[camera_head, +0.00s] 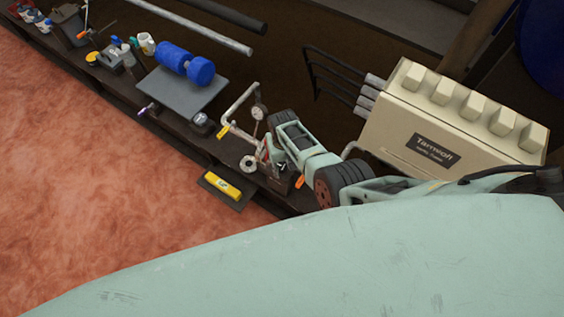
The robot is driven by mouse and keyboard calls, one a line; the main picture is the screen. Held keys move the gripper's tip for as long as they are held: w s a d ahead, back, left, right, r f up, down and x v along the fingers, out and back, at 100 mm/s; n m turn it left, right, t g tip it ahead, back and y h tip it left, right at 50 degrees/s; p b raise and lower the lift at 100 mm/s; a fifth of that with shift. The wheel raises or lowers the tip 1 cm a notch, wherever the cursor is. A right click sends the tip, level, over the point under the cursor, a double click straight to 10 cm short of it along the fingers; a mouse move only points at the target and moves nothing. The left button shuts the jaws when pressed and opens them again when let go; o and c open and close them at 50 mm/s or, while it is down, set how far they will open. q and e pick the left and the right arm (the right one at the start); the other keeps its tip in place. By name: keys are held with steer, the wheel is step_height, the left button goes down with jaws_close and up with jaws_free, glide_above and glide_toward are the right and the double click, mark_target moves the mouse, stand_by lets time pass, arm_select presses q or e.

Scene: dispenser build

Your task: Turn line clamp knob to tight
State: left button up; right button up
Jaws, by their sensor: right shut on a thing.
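My right gripper (276,158) reaches in from the right to a small fixture at the front edge of the dark bench (226,145). Its fingers are shut on a small part there, which I take to be the line clamp knob. The fingers hide most of the knob, so its turn position cannot be read. A small orange tab (300,182) shows just beside the gripper. A bent metal pipe with a round gauge (258,112) stands just behind and left of the gripper. My left gripper is not in view.
A cream machine (440,125) with several blocks on top stands right of the gripper. A yellow item (223,186) lies on a dark pad at the bench front. A blue cylinder (184,62) sits over a grey plate (185,95) at left. Reddish floor (90,200) is open.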

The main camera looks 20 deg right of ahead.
steer(key=m, duration=0.6)
steer(key=shift+w+d+r+m, duration=0.1)
steer(key=shift+d+m, duration=0.2)
steer(key=shift+d, duration=0.05)
steer(key=m, duration=0.3)
steer(key=shift+s+m+p, duration=0.2)
steer(key=shift+m+p, duration=0.1)
steer(key=shift+s+a+m, duration=0.1)
steer(key=shift+s+m, duration=0.05)
steer(key=shift+m, duration=0.25)
steer(key=o, duration=1)
steer(key=shift+s, duration=0.1)
steer(key=shift+o, duration=0.2)
steer(key=shift+a, duration=0.1)
